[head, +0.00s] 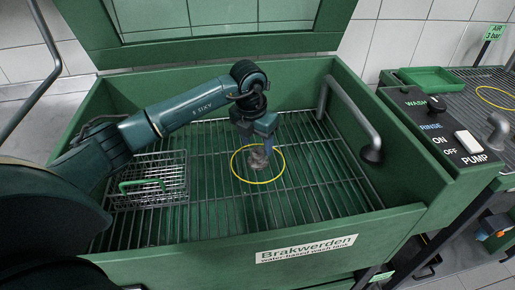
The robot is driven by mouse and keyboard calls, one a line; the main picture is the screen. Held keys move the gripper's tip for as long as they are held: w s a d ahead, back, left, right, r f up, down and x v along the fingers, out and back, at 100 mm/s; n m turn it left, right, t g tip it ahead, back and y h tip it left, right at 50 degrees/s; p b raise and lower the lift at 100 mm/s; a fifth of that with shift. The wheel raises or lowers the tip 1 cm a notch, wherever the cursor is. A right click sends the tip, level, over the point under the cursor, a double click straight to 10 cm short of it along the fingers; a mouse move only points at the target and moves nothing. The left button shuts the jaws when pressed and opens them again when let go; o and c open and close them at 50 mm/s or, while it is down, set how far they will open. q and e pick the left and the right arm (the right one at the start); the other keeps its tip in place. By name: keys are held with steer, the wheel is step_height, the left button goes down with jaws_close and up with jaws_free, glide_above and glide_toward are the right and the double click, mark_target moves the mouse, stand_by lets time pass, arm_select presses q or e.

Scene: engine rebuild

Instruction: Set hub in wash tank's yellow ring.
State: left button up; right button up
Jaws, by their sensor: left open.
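The green wash tank (190,250) is open in front of me, with a wire rack (310,185) as its floor. A yellow ring (237,172) lies on the rack near the middle. A small grey-brown part (258,160), which looks like the hub, is inside the ring, within its outline. My left arm reaches in from the left, and my left gripper (264,145) points down just above the hub. Its jaws are open and partly hide the hub's top, so I cannot tell whether they touch it. My right gripper does not show.
A wire basket (150,187) with a green handle stands at the rack's left. A grey curved pipe (352,115) rises at the tank's right wall. A control panel (440,130) and a green tray (432,79) are further right. The rack's right side is clear.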

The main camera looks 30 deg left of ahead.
mark_target(254, 154)
arm_select(q)
step_height(254, 154, up, 8)
steer(key=s, duration=0.1)
steer(key=shift+s, duration=0.15)
steer(key=shift+a, duration=0.1)
